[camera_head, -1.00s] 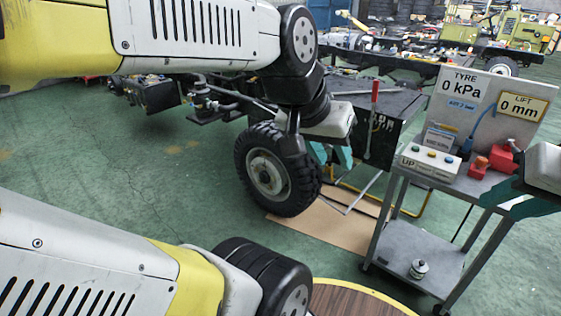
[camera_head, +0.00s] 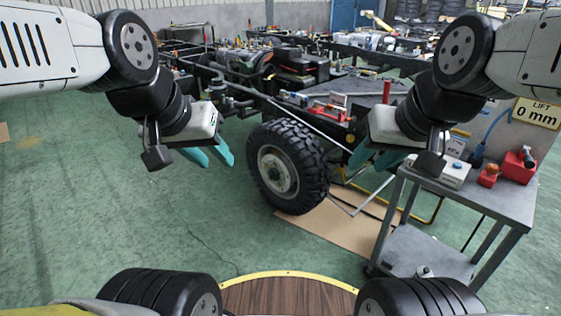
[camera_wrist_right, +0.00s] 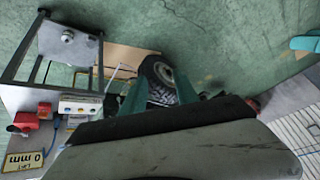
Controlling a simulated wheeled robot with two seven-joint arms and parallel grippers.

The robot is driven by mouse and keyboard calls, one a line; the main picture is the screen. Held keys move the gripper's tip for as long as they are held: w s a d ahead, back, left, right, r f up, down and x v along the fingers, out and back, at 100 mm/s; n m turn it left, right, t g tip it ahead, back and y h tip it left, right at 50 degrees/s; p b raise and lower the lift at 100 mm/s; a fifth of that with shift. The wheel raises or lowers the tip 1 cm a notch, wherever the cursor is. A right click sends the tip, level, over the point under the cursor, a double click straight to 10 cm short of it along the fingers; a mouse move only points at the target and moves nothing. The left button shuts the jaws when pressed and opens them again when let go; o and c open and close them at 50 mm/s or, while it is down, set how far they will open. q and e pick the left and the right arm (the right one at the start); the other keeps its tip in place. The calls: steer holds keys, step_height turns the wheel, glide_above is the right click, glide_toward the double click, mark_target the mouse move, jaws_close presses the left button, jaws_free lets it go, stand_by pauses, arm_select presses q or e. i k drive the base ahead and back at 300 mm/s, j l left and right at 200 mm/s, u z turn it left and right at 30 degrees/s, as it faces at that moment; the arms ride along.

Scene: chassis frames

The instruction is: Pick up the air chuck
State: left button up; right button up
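I cannot pick out the air chuck with certainty. A blue hose-like piece (camera_head: 480,151) is at the panel on the grey cart (camera_head: 485,193), and it also shows in the right wrist view (camera_wrist_right: 56,131). My left gripper (camera_head: 210,155) hangs in the air left of the wheel, its two teal fingers apart and nothing between them. My right gripper (camera_head: 375,160) is between the wheel and the cart, in front of the cart's left end in the picture. In the right wrist view its fingers (camera_wrist_right: 160,92) are spread and empty.
The cart carries a white button box (camera_head: 453,172), a red button (camera_head: 488,175) and a red-and-black item (camera_head: 517,165). A small metal part (camera_head: 424,271) is on its lower shelf. The chassis wheel (camera_head: 288,167) stands behind.

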mark_target(480, 148)
steer(key=i+l+z, duration=0.3)
steer(key=i+l, duration=0.15)
steer(key=i+l+z, duration=0.3)
steer(key=i+l, duration=0.2)
steer(key=i+l+z, duration=0.3)
steer(key=i, duration=0.25)
